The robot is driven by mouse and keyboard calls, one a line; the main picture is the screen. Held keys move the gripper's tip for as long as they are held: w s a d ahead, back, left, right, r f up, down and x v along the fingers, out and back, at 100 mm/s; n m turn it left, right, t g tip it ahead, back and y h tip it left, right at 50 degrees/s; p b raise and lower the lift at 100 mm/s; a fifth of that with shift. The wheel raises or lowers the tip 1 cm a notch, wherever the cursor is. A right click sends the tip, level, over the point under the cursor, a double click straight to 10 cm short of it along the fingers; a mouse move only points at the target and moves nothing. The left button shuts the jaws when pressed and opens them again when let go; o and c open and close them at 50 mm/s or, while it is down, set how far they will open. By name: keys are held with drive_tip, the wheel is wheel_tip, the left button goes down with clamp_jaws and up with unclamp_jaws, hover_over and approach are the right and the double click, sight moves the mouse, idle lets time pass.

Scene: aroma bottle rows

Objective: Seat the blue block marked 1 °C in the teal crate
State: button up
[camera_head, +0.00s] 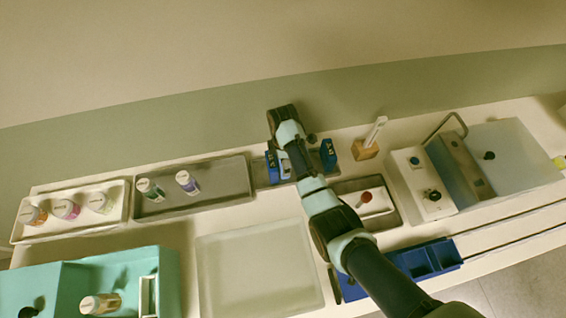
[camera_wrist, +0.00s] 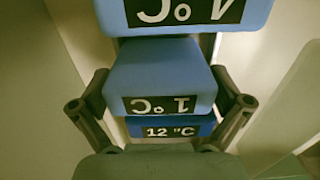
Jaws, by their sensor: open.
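The blue block marked 1 °C (camera_wrist: 160,75) is in the middle of the wrist view, its label upside down there. My gripper (camera_wrist: 162,112) is open, one finger on each side of this block; I cannot tell whether the fingers touch it. A block marked 12 °C (camera_wrist: 150,130) sits below it in the wrist view, and a third blue block (camera_wrist: 185,14), its label cut off, sits above. In the head view my arm hides most of the middle block. The teal crate (camera_head: 110,262) is at the lower left, with a bottle (camera_head: 100,304) in it.
Blue blocks (camera_head: 329,156) show on both sides of my gripper, on a grey tray at the back. A grey tray with two bottles (camera_head: 222,202), a white tray with several bottles (camera_head: 122,214) and an empty pale tray (camera_head: 260,272) lie left of my arm. A wooden thermometer stand (camera_head: 365,150) is close right.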

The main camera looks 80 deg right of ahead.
drive_tip(key=shift+c, duration=0.2)
drive_tip(key=c, duration=1)
drive_tip(key=shift+r, duration=0.15)
wheel_tip(320, 180, up, 12)
drive_tip(key=p, duration=0.3)
wheel_tip(320, 180, up, 8)
drive_tip(key=p, duration=0.8)
